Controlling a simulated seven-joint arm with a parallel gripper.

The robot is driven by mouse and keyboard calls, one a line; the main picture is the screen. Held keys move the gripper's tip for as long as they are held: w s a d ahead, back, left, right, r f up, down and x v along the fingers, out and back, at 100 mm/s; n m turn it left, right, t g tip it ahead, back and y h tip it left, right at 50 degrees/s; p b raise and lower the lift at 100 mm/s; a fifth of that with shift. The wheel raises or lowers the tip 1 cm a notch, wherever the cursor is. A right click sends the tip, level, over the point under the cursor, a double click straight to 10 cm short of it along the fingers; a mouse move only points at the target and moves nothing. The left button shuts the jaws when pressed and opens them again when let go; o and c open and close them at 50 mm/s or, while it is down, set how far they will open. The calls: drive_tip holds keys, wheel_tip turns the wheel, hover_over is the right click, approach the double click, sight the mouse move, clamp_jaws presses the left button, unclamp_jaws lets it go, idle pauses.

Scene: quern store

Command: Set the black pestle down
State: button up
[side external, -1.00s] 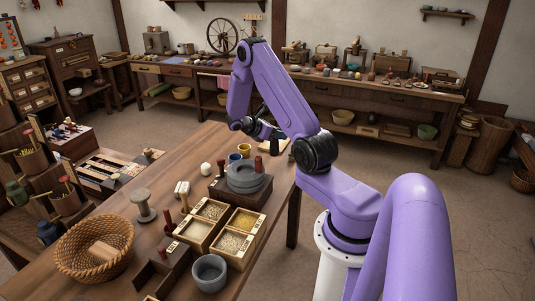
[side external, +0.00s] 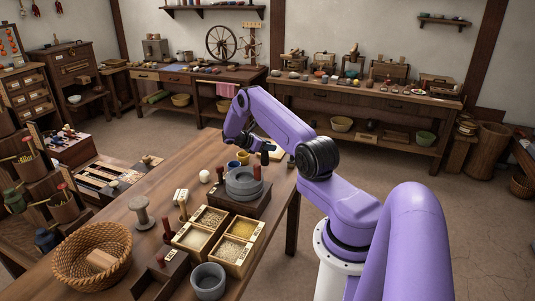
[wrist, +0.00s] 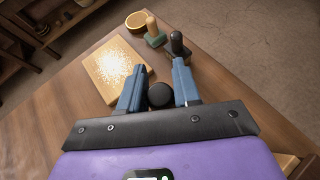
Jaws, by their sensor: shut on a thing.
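The black pestle (wrist: 160,95) shows in the wrist view as a round dark end between the blue fingers of my gripper (wrist: 158,82). My gripper is shut on it. In the side view my gripper (side external: 260,149) is over the far end of the long wooden table (side external: 150,190), with a dark upright shape just below it. The pestle's lower end is hidden in the wrist view, and I cannot tell whether it touches the table.
Beyond the fingers stand a pale-topped board (wrist: 117,68), a round container (wrist: 137,20), a wooden-handled green stamp (wrist: 153,32) and a dark-knobbed piece (wrist: 178,46). A grey quern (side external: 244,182) and grain boxes (side external: 218,235) stand nearer the side camera.

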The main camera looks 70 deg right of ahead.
drive_tip(key=shift+w+d+f, duration=0.1)
drive_tip(key=shift+d+f, duration=0.05)
drive_tip(key=shift+f, duration=0.8)
drive_tip(key=shift+w+d+f, duration=0.1)
drive_tip(key=shift+f, duration=0.85)
drive_tip(key=shift+f, duration=0.15)
drive_tip(key=o, duration=1.1)
